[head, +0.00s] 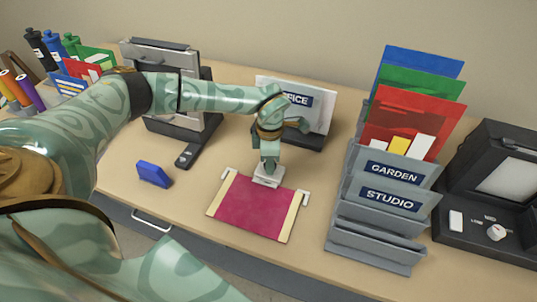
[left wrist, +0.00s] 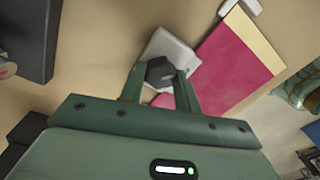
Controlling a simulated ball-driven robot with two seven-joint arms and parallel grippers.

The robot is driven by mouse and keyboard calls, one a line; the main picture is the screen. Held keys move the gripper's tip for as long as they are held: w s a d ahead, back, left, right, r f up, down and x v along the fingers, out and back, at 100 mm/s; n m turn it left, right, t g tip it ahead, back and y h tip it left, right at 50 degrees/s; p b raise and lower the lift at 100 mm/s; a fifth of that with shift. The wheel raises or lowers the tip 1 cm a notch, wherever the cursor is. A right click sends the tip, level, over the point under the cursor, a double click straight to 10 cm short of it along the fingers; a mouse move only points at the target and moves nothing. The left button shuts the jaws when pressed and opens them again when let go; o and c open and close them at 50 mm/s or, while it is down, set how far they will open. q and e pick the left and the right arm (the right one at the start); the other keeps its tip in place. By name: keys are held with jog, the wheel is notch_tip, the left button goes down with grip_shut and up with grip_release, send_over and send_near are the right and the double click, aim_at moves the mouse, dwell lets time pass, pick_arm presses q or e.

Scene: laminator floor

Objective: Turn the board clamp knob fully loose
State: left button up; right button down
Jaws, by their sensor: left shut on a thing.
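The board is a dark red panel (head: 253,206) with cream side strips, lying flat on the table; it also shows in the left wrist view (left wrist: 232,62). A pale grey clamp block (head: 268,179) sits at its far edge. In the left wrist view the block (left wrist: 170,45) carries a dark faceted knob (left wrist: 160,72). My left gripper (head: 269,163) points down over the clamp. Its two fingers (left wrist: 160,88) are shut on the knob, one on each side. In the head view the gripper hides the knob. My right gripper is in neither view.
A blue block (head: 153,174) lies left of the board. A grey sorter (head: 383,190) labelled GARDEN and STUDIO stands to the right, with a black machine (head: 497,205) beyond it. A sign holder (head: 295,135) stands behind my gripper. The table is clear in front of the blue block.

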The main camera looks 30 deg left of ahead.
pick_arm(q)
jog(key=n+p, duration=0.2)
jog(key=n, duration=0.1)
jog(key=n+p, duration=0.1)
jog(key=shift+r+n, duration=0.25)
jog(key=shift+n, duration=0.05)
jog(key=shift+f+n+p, duration=0.1)
jog(key=shift+n+p, duration=1.4)
jog(key=shift+n, duration=0.4)
jog(key=o, duration=1)
jog(key=shift+f, duration=0.1)
jog(key=r, duration=0.5)
jog(key=r+p, duration=0.1)
jog(key=r, duration=0.5)
jog(key=r+p, duration=0.1)
jog(key=r, duration=0.4)
jog(key=shift+w+a+r, duration=0.1)
jog(key=shift+a+r, duration=0.05)
jog(key=shift+a, duration=0.2)
